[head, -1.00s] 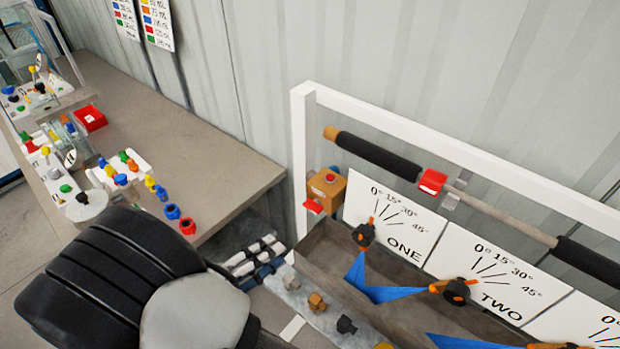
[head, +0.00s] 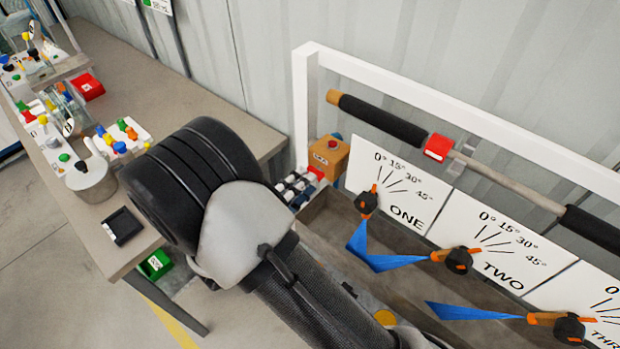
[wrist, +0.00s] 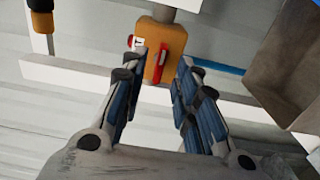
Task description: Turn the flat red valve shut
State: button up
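The flat red valve (head: 317,172) shows as a small red piece at the lower left of an orange box (head: 329,155) by the white frame's left post. My gripper (head: 297,188) is just left of and below it, partly covered by my wrist. In the wrist view the orange box (wrist: 155,35) lies ahead between the fingertips of my open gripper (wrist: 157,75). The red valve (wrist: 162,62) shows as an upright red bar with a pale label on the box's face. The fingers look empty, with gaps on both sides; I cannot tell whether either touches the box.
A pipe with black sleeves and a red block (head: 439,147) runs along the white frame (head: 470,115). Angle boards with black-and-orange knobs (head: 367,202) stand below it. A workbench (head: 150,95) with small coloured parts is at left. A brown trough (wrist: 292,75) is close by on the right.

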aim_at(315, 173)
jog(key=shift+x, duration=1.65)
grip_shut()
